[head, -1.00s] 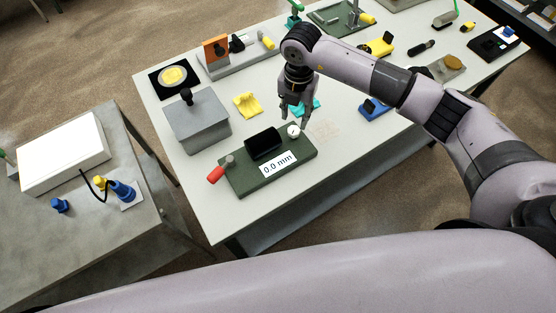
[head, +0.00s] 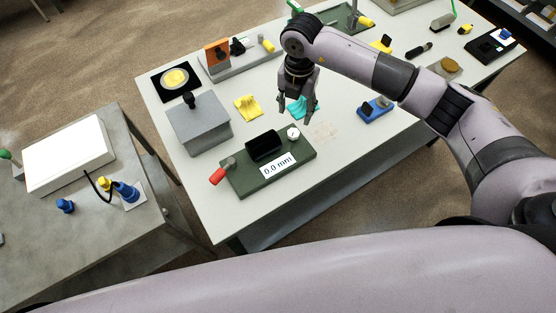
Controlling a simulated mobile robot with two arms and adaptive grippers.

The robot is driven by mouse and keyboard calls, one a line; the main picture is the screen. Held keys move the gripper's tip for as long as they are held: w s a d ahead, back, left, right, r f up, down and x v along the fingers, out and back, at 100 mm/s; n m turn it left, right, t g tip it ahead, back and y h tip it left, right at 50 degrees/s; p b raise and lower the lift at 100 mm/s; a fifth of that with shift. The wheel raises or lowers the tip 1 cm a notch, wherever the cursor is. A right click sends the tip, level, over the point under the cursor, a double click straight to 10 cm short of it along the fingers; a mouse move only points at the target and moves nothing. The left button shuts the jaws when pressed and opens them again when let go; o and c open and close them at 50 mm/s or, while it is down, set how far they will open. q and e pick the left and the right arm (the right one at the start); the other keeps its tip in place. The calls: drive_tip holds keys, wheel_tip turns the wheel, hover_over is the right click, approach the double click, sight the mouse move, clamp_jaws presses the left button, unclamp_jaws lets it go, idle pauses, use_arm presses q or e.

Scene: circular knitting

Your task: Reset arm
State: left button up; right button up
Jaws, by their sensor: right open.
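My right gripper (head: 297,115) hangs fingers down over the white table (head: 205,205), open and empty. It is beyond the white knob of the green gauge block (head: 245,183) and in front of a turquoise piece (head: 302,105), which it partly covers. The gauge block carries a black part, a red handle and a label reading 0.0 mm. My right arm reaches in from the right side of the head view. My left gripper is not in view.
A grey box with a black knob (head: 198,122) and a yellow piece (head: 247,106) stand left of the gripper. A blue piece (head: 375,109) lies to its right. A side table (head: 110,240) holds a white box (head: 68,153). The white table's front right is clear.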

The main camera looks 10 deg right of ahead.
wheel_tip(320, 180, up, 2)
drive_tip(key=shift+r+p, duration=0.1)
drive_tip(key=shift+p, duration=0.35)
